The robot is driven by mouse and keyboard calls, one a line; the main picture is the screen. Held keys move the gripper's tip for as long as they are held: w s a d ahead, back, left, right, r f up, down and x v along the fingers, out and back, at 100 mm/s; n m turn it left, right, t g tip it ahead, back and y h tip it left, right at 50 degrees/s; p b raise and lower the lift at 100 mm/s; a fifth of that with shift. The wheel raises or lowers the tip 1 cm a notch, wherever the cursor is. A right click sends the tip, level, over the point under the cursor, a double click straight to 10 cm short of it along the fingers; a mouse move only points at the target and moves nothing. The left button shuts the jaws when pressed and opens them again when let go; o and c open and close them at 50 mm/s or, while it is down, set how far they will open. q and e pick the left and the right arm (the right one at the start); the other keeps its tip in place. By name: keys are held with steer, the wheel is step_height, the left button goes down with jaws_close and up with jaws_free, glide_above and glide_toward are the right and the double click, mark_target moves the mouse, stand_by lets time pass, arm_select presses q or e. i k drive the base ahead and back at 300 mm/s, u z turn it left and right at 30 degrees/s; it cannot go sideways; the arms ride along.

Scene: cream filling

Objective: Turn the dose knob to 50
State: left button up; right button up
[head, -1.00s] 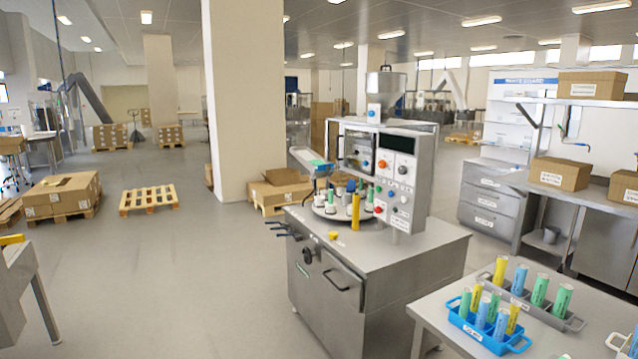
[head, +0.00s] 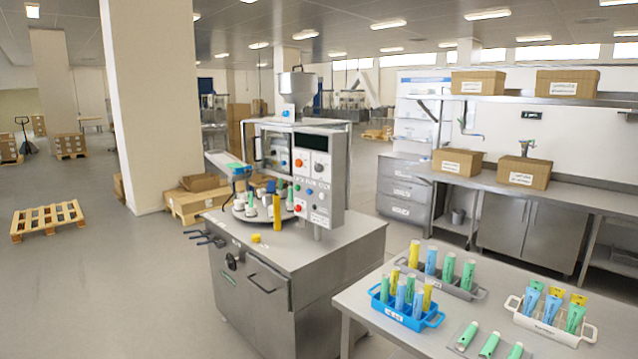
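The filling machine (head: 333,203) stands on a steel cabinet left of the picture's middle. Neither of my grippers is in view.
A round turntable (head: 262,214) with tubes and a yellow post (head: 277,212) stand beside the panel. A table (head: 367,300) at front right bears a blue tube rack (head: 408,316) and a white tray (head: 545,327). Open floor (head: 110,290) lies left of the cabinet.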

mark_target(318, 167)
steer(key=u, duration=0.55)
steer(key=k, duration=0.65)
steer(key=u, duration=0.9)
steer(key=i, duration=3.55)
steer(key=z, duration=1.2)
steer(key=i, duration=1.25)
steer(key=z, duration=1.15)
